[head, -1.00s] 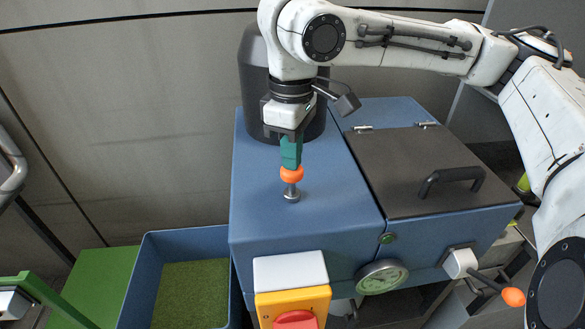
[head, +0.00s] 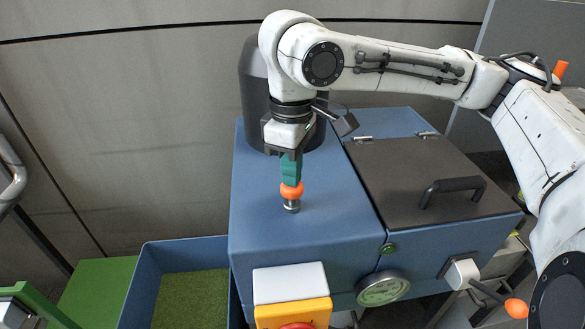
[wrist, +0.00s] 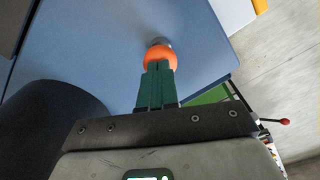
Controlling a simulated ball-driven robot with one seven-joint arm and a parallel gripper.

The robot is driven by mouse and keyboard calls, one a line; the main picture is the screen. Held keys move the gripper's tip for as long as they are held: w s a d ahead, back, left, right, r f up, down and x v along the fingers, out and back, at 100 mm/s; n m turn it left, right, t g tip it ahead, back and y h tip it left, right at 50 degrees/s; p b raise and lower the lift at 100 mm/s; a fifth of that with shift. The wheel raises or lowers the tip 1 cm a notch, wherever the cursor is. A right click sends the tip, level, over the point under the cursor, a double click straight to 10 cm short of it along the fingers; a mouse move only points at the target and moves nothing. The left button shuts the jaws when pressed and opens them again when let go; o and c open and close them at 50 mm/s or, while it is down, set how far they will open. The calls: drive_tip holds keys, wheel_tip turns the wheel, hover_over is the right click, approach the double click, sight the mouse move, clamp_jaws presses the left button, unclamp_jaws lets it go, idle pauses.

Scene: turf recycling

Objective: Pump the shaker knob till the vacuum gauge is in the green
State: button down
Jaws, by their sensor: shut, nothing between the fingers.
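The shaker knob (head: 291,191) is an orange ball on a short metal stem, standing on top of the blue machine (head: 270,238). My gripper (head: 291,181) points down with its green fingers shut together, their tips against the top of the knob. In the wrist view the knob (wrist: 159,58) shows just beyond the closed fingertips (wrist: 157,72). Little of the stem shows below the knob. The vacuum gauge (head: 382,288) is a round dial on the machine's front; its needle is too small to read.
A dark lid with a handle (head: 452,190) covers the machine's right side. A red button on a yellow box (head: 292,312) sits at the front. An orange-tipped lever (head: 515,308) sticks out at the right. A blue bin with turf (head: 150,290) stands left.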

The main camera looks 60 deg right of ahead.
drive_tip(key=shift+r, duration=0.4)
drive_tip(key=shift+r+p, duration=0.95)
drive_tip(key=shift+p, duration=0.15)
wheel_tip(320, 180, up, 7)
drive_tip(key=p, duration=0.7)
drive_tip(key=shift+s, duration=0.1)
idle(0.5)
